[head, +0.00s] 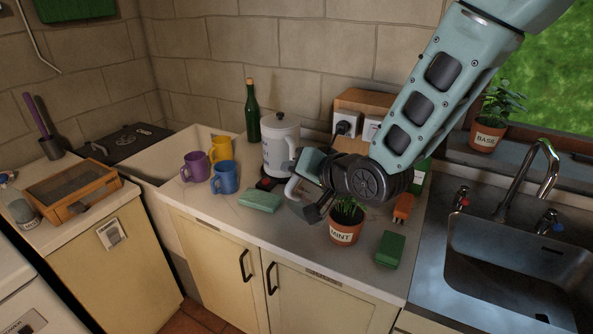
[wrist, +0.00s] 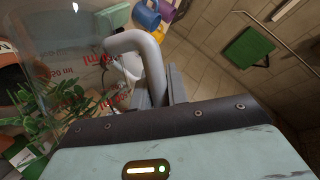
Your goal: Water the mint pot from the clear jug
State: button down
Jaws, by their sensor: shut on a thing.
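The mint pot (head: 344,234), terracotta with a white MINT label and green leaves, stands on the counter near its front edge. My gripper (head: 306,190) is just above and left of it, shut on the pale grey handle of the clear jug. In the wrist view the clear jug (wrist: 85,70) shows red measuring marks, and its handle (wrist: 130,40) runs into the jaws. Mint leaves (wrist: 30,110) show at the left of that view, close to the jug. In the head view the jug's body is hard to make out; its tilt and water level cannot be told.
A white lidded container (head: 279,145), a green bottle (head: 253,115) and purple, yellow and blue mugs (head: 224,178) stand to the left. A green sponge-like block (head: 260,201) and a green box (head: 390,249) flank the pot. The sink (head: 510,265) is at right.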

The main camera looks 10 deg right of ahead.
jog(key=shift+a+f+n+h+b, duration=0.2)
jog(key=shift+n+h+b, duration=0.1)
jog(key=shift+b, duration=0.35)
jog(key=shift+s+a+f+n+b, duration=0.1)
jog(key=shift+f+n+b, duration=0.25)
jog(key=shift+b, duration=0.3)
jog(key=shift+a+n+t+h+b, duration=0.1)
jog(key=shift+n+t+h+b, duration=0.2)
jog(key=shift+n+t+h, duration=0.25)
jog(key=shift+h, duration=0.25)
